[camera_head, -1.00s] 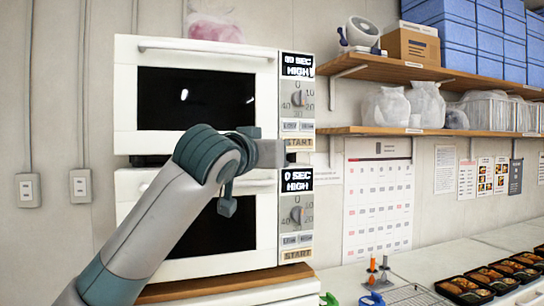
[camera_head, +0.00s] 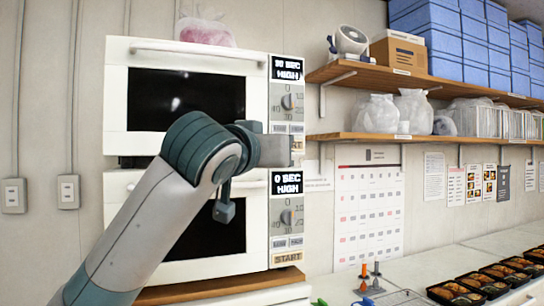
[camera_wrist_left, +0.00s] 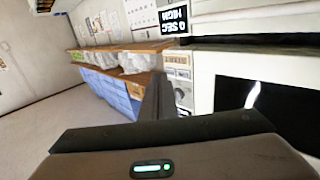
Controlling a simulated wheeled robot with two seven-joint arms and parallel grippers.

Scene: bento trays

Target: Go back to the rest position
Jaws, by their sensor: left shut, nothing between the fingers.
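My left gripper (camera_head: 277,150) is at the right side of the upper microwave (camera_head: 187,53), in front of the lower part of its control panel. It hides the place of that panel's start button. Its fingers (camera_wrist_left: 155,101) are shut and empty in the left wrist view. I cannot tell whether the fingertips touch the panel. The upper display (camera_head: 287,69) reads HIGH with a number of seconds that is hard to read. The lower microwave (camera_head: 188,270) shows 0 SEC HIGH. Both doors are shut. My right gripper is not in view.
Two wooden shelves (camera_head: 420,137) with bags, boxes and blue bins (camera_head: 440,57) are on the wall at the right. Bento trays (camera_head: 455,292) stand on the counter (camera_head: 425,268) at the lower right. My left arm crosses in front of both microwaves.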

